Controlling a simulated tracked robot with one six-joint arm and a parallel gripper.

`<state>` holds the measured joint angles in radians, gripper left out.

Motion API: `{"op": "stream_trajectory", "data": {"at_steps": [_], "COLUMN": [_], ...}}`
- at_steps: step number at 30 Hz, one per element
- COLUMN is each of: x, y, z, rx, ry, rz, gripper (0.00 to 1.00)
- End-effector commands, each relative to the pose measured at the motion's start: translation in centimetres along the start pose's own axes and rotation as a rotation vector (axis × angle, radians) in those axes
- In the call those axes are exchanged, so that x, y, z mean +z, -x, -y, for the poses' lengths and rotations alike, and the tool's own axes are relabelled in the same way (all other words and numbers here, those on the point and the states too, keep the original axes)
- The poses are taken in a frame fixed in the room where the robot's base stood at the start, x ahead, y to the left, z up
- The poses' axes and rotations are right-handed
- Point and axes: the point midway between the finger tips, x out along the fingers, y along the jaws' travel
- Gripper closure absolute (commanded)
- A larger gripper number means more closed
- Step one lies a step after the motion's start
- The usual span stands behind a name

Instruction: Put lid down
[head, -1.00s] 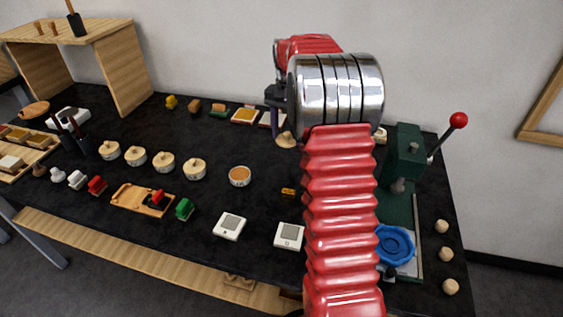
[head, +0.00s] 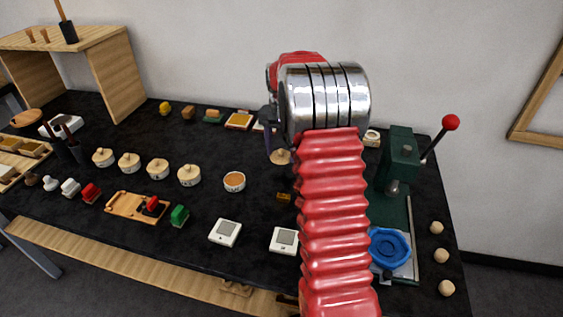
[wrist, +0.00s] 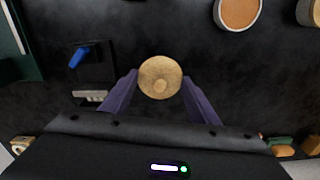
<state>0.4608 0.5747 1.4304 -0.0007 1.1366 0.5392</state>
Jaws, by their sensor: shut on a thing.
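A round tan wooden lid with a small knob (wrist: 160,77) is between the purple fingers of my gripper (wrist: 160,80) in the wrist view. My gripper is shut on it. In the head view the lid (head: 280,157) shows just below a purple finger, left of my red arm. I cannot tell whether it touches the dark table (head: 256,212). An open pot with orange contents (head: 234,181) stands to its left and nearer the camera; it also shows at the top of the wrist view (wrist: 239,12), apart from the lid.
Several lidded pots (head: 189,175) stand in a row at the left. A small amber block (head: 284,197) and two white devices (head: 225,232) lie nearer the front. A green lever press (head: 402,160) stands at the right. Dark tabletop around the lid is bare.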

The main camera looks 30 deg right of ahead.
Motion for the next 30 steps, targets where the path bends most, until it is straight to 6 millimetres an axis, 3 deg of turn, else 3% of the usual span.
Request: {"op": "stream_trajectory", "data": {"at_steps": [12,25,26,30], "x": [0.1,0.1,0.1,0.1], "y": [-4.7,-5.2,-5.2,-5.2], "z": [0.0,0.1,0.1,0.1], "rx": [0.001,0.000,0.000,0.000], "ry": [0.001,0.002,0.002,0.002], "rz": [0.002,0.000,0.000,0.000], "gripper": [0.66,0.66,0.43,0.33]}}
